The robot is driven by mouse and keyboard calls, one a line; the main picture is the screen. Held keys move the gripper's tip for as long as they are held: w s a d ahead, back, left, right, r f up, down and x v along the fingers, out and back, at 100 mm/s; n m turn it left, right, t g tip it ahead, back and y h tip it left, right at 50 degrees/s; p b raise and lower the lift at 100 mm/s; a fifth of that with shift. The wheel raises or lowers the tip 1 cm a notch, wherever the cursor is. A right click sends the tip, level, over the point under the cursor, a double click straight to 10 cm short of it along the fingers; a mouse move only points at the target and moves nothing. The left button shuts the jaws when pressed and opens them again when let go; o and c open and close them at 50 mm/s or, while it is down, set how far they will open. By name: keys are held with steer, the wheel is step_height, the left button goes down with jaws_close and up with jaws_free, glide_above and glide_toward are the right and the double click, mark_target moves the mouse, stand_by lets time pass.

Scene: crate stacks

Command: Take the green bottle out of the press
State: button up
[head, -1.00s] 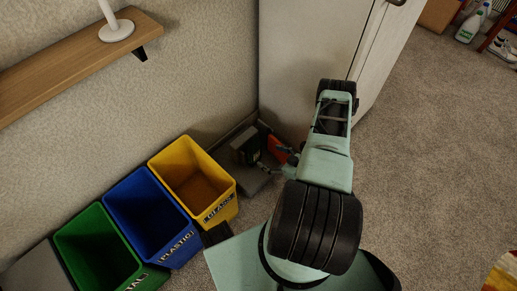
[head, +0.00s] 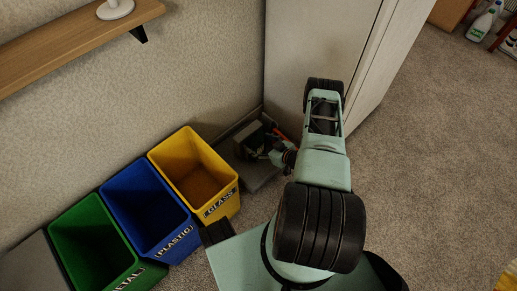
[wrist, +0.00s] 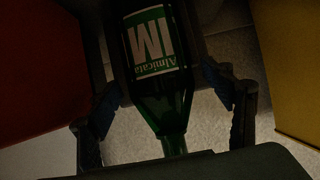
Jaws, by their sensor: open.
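The green bottle (wrist: 168,108) with a white and green label shows in the wrist view, its neck pointing down in the picture. My gripper (wrist: 166,112) is open. One finger is on each side of the bottle, with visible gaps beside the bottle's neck. In the head view my gripper (head: 268,146) is low in the corner by the grey press (head: 262,178), partly covering it. The bottle cannot be made out in the head view. The far end of the bottle is cut off or dark in the wrist view.
Yellow (head: 222,200), blue (head: 178,240) and green (head: 135,278) bins stand in a row left of the press. A pale cabinet (head: 325,45) stands close behind it. A wooden shelf (head: 70,45) is on the wall.

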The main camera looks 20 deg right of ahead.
steer(key=c, duration=0.9)
steer(key=shift+r, duration=0.2)
